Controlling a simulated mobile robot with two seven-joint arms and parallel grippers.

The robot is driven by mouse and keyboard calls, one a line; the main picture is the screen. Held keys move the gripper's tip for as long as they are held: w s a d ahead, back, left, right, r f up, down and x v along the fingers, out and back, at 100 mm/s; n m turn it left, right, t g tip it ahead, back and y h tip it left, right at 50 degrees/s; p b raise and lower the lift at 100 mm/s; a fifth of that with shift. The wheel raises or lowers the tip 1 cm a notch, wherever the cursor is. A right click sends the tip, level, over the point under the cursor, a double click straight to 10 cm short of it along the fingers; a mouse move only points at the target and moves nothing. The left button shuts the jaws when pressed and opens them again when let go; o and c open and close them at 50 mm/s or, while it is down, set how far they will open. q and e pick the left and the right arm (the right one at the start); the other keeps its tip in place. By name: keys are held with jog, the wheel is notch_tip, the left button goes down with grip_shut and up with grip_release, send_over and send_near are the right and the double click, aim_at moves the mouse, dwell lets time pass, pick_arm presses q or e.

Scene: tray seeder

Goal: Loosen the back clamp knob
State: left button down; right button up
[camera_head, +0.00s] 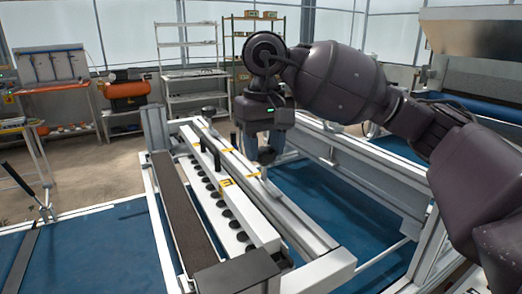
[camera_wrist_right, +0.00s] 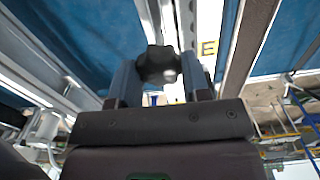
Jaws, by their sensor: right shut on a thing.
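A black lobed clamp knob (camera_wrist_right: 158,65) sits between the two fingers of my right gripper (camera_wrist_right: 160,82) in the right wrist view. The fingers are shut on its sides. In the head view my right gripper (camera_head: 266,152) points down over the rail on the right of the white seeder bar (camera_head: 222,205). There the knob is mostly hidden by the fingers, and a pale post shows below them. Another dark knob (camera_head: 208,112) stands free at the far end of the bar. My left gripper is not in view.
The bar carries a row of dark round cups and yellow labels. A dark belt strip (camera_head: 182,215) runs along its left. Metal frame rails (camera_head: 350,165) stand on the right above a blue surface. Shelves (camera_head: 190,75) and an orange tank (camera_head: 126,89) are at the back.

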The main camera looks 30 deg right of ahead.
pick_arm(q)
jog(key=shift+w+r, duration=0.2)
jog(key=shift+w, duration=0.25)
pick_arm(e)
jog(key=shift+r+n, duration=0.15)
jog(key=shift+n, duration=0.25)
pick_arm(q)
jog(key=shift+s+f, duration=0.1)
pick_arm(e)
jog(key=o, duration=0.9)
pick_arm(q)
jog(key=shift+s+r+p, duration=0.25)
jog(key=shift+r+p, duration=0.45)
jog(key=shift+p, duration=0.25)
pick_arm(e)
notch_tip(320, 180, up, 11)
jog(key=shift+f, duration=0.15)
